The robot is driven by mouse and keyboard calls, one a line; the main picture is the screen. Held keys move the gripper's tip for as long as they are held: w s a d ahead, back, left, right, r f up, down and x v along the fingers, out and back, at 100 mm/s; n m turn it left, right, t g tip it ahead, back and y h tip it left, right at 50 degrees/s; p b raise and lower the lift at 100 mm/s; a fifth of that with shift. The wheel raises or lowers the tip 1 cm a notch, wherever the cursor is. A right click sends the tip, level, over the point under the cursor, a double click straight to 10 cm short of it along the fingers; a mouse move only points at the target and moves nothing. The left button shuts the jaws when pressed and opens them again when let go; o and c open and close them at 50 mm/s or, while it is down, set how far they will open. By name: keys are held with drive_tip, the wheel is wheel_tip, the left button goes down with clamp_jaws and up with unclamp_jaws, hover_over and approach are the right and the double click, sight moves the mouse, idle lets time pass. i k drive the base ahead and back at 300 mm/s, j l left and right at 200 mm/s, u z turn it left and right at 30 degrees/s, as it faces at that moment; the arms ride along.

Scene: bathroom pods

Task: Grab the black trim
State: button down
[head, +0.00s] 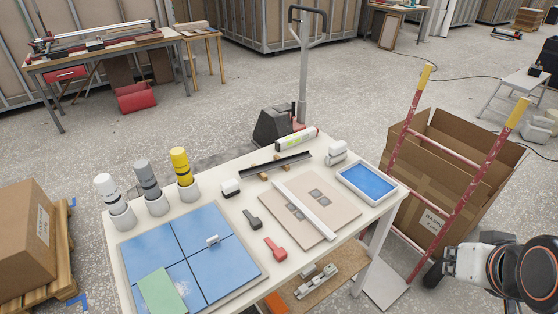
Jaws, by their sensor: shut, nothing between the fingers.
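The black trim (275,166) is a long, thin dark strip near the back edge of the white worktable (207,197). It lies roughly left to right, its right end slightly farther back, propped on small wooden blocks (263,175). Nothing covers it. Part of my arm (490,268) shows at the lower right, beyond the table's right side and well apart from the trim. My gripper cannot be made out in the head view.
A red hand truck (440,160) stands right of the table.

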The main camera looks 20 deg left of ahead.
sight(258, 169)
drive_tip(key=k+j+z, duration=0.3)
drive_tip(key=z, duration=0.15)
drive_tip(key=k+j+z, duration=0.25)
drive_tip(key=z, duration=0.2)
drive_tip(key=k+j+z, duration=0.1)
drive_tip(key=k+z, duration=0.75)
drive_tip(key=k+l+z, duration=0.1)
drive_tip(key=k+z, duration=0.15)
drive_tip(key=z, duration=0.2)
drive_tip(key=k+j+z, duration=0.15)
drive_tip(key=k+z, duration=0.5)
drive_tip(key=z, duration=0.15)
drive_tip(key=k+z, duration=0.4)
drive_tip(key=k+j+u, duration=0.2)
drive_tip(key=k+j, duration=0.3)
drive_tip(key=k+j+u, duration=0.2)
drive_tip(key=k+j, duration=0.3)
drive_tip(key=j, duration=0.2)
drive_tip(key=j+u, duration=0.4)
drive_tip(key=j, duration=0.8)
